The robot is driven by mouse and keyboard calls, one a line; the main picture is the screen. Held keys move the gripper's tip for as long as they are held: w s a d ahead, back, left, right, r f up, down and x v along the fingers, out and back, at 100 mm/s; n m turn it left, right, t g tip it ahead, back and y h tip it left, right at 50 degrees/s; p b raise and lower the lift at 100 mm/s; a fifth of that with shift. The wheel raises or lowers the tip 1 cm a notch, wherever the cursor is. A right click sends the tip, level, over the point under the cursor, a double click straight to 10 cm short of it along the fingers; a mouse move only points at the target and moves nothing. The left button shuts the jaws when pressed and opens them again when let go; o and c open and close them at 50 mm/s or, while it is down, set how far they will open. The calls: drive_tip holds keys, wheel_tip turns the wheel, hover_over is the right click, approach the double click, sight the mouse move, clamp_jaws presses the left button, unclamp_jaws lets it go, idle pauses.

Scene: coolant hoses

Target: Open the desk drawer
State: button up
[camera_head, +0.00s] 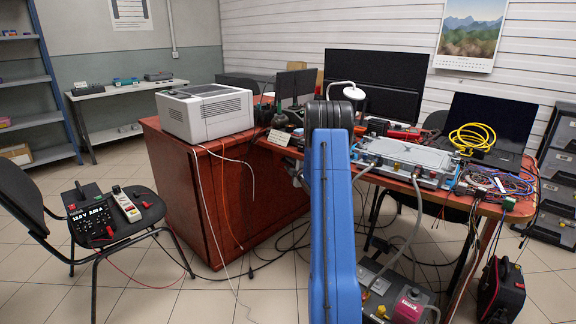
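The red-brown wooden desk (205,210) stands left of centre, with its large side panel facing me. No drawer front or handle can be made out on the part that shows. My blue arm link stands upright in the middle of the view and covers part of the desk. My gripper cannot be made out; small grey parts show just left of the arm, but I cannot tell what they are.
A white printer (206,112) sits on the desk, with cables hanging down its side. A chair (100,215) holding a meter stands at left. A blue-grey metal unit (408,160) lies on the right tabletop. Boxes (395,290) stand on the floor below. Floor left of the desk is partly clear.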

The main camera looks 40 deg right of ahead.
drive_tip(key=shift+w+d+f, duration=0.1)
drive_tip(key=shift+w+d, duration=0.05)
drive_tip(key=shift+w, duration=0.35)
clamp_jaws()
drive_tip(key=s+a, duration=0.2)
drive_tip(key=a, duration=2.4)
drive_tip(key=shift+a, duration=0.15)
drive_tip(key=shift+s, duration=0.1)
unclamp_jaws()
